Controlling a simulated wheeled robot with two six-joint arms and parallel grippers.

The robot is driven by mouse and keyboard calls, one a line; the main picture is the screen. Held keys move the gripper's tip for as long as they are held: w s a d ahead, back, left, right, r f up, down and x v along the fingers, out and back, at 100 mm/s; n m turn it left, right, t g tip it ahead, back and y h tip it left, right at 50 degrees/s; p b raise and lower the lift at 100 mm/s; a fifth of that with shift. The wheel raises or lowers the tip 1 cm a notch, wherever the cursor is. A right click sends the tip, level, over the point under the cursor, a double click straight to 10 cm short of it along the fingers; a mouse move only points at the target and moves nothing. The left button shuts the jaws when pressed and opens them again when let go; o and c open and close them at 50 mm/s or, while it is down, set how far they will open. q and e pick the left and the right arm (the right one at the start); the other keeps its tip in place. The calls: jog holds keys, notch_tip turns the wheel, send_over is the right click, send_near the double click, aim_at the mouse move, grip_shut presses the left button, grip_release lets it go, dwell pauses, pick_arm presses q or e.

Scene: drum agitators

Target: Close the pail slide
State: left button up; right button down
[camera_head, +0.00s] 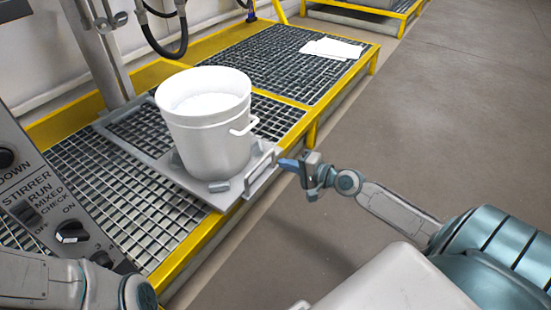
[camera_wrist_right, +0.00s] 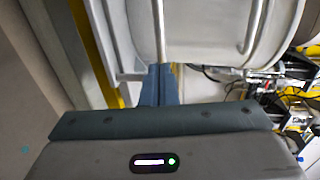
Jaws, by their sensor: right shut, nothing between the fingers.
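The white pail (camera_head: 208,125), partly filled with something white, stands upright on the grey pail slide (camera_head: 165,165), a flat plate on the grated platform. The slide has a metal bar handle (camera_head: 262,170) at its front edge, near the yellow rim. My right gripper (camera_head: 284,163) is shut and empty, with its blue fingertips at or right beside that handle; contact is hard to tell. In the right wrist view the shut blue fingers (camera_wrist_right: 159,85) point toward the handle bar and the pail (camera_wrist_right: 210,35). My left arm shows at lower left; its gripper is out of frame.
A control panel (camera_head: 45,195) with knobs and labels stands at the left. A metal column (camera_head: 100,50) rises behind the slide. White papers (camera_head: 332,48) lie on the far grating (camera_head: 270,60). The grey floor (camera_head: 440,110) at the right is clear.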

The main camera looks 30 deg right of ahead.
jog(key=x, duration=0.4)
jog(key=shift+w, duration=0.1)
dwell(0.3)
